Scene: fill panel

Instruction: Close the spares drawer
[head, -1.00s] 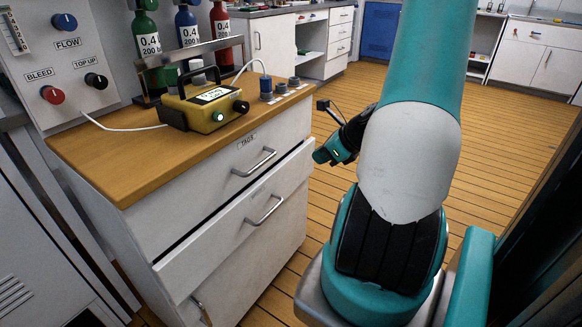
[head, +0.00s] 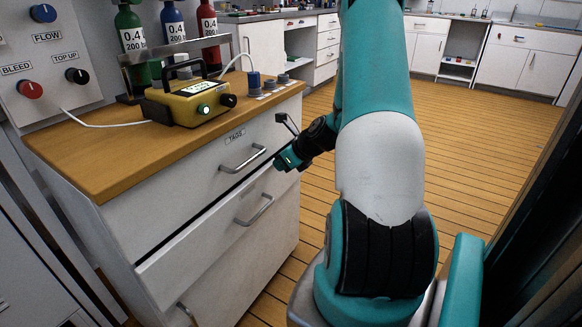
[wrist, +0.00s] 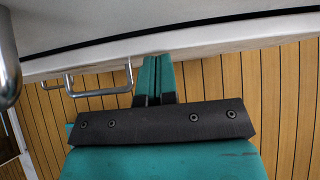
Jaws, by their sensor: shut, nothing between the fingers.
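A white cabinet has a top drawer (head: 190,185) labelled TAGS, which looks shut. The drawer below it (head: 205,240) stands out a little, with a dark gap along its top edge; no label on it is legible, so I cannot confirm it is the spares drawer. Its bar handle (head: 254,210) also shows in the wrist view (wrist: 95,93). My gripper (head: 282,162) is shut and empty at the right end of this drawer's front. In the wrist view the closed fingertips (wrist: 157,58) meet the pale drawer front (wrist: 215,42); I cannot tell whether they touch.
A lower handle (head: 186,313) shows near the bottom. The plank floor (head: 460,150) to the right is clear. A dark edge (head: 545,220) stands at far right.

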